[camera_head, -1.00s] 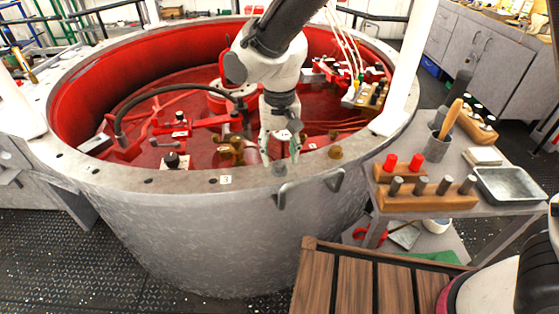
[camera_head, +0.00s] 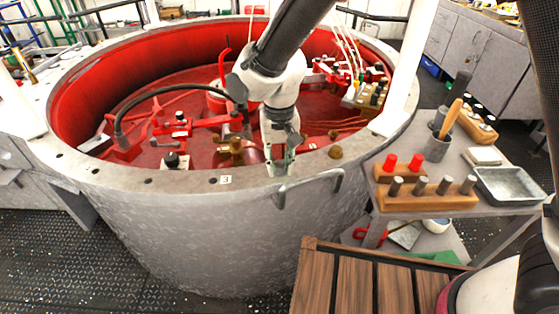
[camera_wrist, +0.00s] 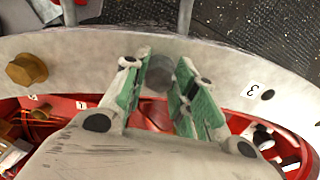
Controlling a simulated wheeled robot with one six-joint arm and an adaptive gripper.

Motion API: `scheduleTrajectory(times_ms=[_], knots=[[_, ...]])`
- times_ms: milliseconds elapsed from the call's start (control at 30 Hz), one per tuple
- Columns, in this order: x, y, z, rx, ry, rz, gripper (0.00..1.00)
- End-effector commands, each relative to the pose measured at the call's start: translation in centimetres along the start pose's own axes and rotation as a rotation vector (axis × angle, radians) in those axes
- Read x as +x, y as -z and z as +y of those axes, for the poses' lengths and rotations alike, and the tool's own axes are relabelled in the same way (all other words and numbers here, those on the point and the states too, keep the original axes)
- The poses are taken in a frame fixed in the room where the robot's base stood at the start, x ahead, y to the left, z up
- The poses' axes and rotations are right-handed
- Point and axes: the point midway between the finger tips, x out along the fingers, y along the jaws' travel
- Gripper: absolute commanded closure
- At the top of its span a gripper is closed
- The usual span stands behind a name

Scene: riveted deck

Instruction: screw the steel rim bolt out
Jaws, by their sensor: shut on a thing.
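The steel rim bolt (camera_wrist: 160,76) shows in the wrist view as a grey hexagonal head on the pale metal rim (camera_wrist: 215,62). My gripper (camera_wrist: 168,80) has its two green-padded fingers on either side of the head, shut on it. In the head view my gripper (camera_head: 278,167) points down at the near edge of the rim (camera_head: 190,182). There the fingers mostly hide the bolt, and its thread cannot be seen.
A brass bolt (camera_head: 335,152) stands on the rim to the right; it also shows in the wrist view (camera_wrist: 27,69). A label "3" (camera_head: 226,180) lies left of my gripper. A handle (camera_head: 310,187) juts from the tank wall. A side table holds a metal tray (camera_head: 510,184) and wooden peg blocks (camera_head: 428,195).

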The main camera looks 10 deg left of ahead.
Motion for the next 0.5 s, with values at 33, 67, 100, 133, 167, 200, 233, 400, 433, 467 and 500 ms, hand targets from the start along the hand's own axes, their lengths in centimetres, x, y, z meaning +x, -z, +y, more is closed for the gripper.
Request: scheduleTrajectory(times_ms=[33,67,100,133,167,200,233,400,433,467,500], knots=[[-0.02,0.01,0.00,-0.005,0.000,0.000,0.96],[-0.02,0.01,0.00,-0.011,0.000,0.000,0.96],[-0.02,0.01,0.00,-0.020,0.000,0.000,0.96],[-0.02,0.01,0.01,-0.028,0.000,0.000,0.96],[-0.02,0.01,0.01,-0.037,0.000,0.000,0.96],[-0.02,0.01,0.02,-0.054,0.000,0.000,0.96],[-0.02,0.01,0.02,-0.067,0.000,0.000,0.96],[-0.02,0.02,0.07,-0.179,0.000,0.000,0.96],[-0.02,0.02,0.08,-0.203,0.000,0.000,0.96],[-0.02,0.02,0.09,-0.228,0.000,0.000,0.96],[-0.02,0.03,0.10,-0.264,0.000,0.000,0.96]])
